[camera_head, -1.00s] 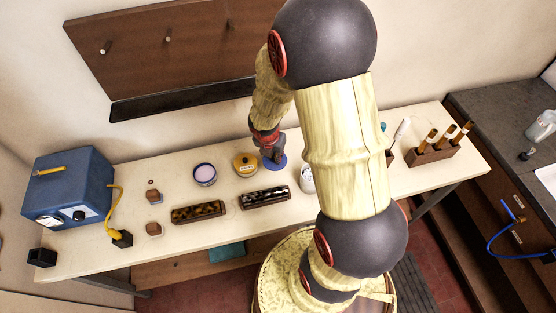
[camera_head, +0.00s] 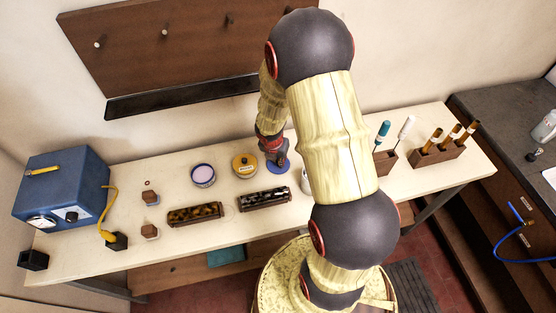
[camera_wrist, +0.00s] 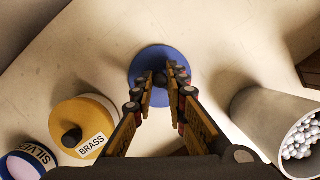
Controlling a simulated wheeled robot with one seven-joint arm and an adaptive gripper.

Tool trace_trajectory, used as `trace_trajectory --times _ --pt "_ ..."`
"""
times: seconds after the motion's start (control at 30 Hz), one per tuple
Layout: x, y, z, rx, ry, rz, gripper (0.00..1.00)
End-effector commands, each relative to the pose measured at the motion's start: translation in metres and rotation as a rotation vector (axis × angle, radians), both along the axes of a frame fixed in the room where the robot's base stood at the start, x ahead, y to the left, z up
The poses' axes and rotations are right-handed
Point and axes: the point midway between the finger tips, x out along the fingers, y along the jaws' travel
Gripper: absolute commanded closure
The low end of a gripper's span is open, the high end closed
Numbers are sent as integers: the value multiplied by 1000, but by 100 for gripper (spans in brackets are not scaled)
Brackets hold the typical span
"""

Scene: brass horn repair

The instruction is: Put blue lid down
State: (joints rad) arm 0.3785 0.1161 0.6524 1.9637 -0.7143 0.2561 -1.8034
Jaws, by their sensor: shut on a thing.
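The blue lid (camera_wrist: 152,58) is a round disc with a dark knob, seen in the wrist view at top centre. My gripper (camera_wrist: 160,78) is shut on its knob. In the head view the blue lid (camera_head: 279,167) shows under my gripper (camera_head: 277,158) at the back of the bench, right of the yellow-lidded tin. The lid is at or just above the bench top; I cannot tell whether it touches. My fingers hide part of the lid.
A yellow-lidded tin labelled BRASS (camera_wrist: 78,128) stands left of the lid, with an open SILVER tin (camera_head: 203,175) beyond it. A cup of white beads (camera_wrist: 278,125) is to the right. Two trays of dark pieces (camera_head: 264,199) lie in front. Bare bench top surrounds the lid.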

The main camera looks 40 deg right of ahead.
Motion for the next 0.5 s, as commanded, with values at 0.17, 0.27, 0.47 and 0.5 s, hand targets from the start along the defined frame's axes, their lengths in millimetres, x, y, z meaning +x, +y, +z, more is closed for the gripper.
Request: trace_trajectory --times 0.17,0.27,0.47,0.5 --pt "0 0 -3 0 0 0 84" --pt "0 0 -3 0 0 0 78" --pt "0 0 -3 0 0 0 68" --pt "0 0 -3 0 0 0 68"
